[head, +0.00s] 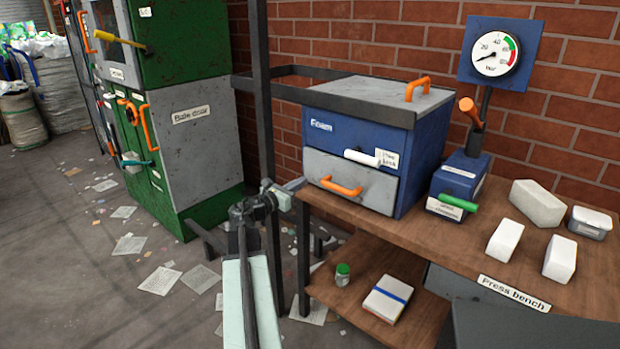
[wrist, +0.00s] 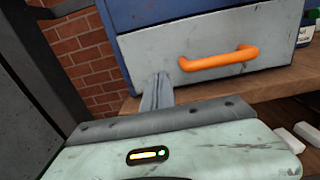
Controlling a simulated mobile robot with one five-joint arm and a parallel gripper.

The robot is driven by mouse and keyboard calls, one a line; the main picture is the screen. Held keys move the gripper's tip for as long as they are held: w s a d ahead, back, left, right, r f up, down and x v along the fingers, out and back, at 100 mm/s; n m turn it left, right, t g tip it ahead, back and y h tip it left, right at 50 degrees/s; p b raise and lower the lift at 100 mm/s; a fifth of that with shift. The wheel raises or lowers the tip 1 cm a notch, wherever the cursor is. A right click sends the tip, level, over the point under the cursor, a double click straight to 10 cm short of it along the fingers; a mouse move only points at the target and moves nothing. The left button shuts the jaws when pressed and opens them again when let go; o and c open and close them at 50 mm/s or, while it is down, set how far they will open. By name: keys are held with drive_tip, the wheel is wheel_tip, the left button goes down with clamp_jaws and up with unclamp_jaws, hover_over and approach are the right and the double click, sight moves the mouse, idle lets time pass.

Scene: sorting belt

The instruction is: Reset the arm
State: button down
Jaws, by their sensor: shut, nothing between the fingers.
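My arm rises from the bottom middle of the head view. My gripper (head: 296,185) points right, towards the press bench's left end, just left of the blue foam press box (head: 340,127). In the wrist view my gripper (wrist: 158,90) shows as closed grey fingers with nothing between them. They appear in front of the grey drawer front (wrist: 150,52) and left of its orange handle (wrist: 220,59). Whether the fingertips touch the drawer or bench edge I cannot tell.
A dark post (head: 264,110) stands close behind my arm. A green baler (head: 175,50) stands left. Paper scraps litter the open floor.

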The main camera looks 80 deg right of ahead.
drive_tip(key=v, duration=0.7)
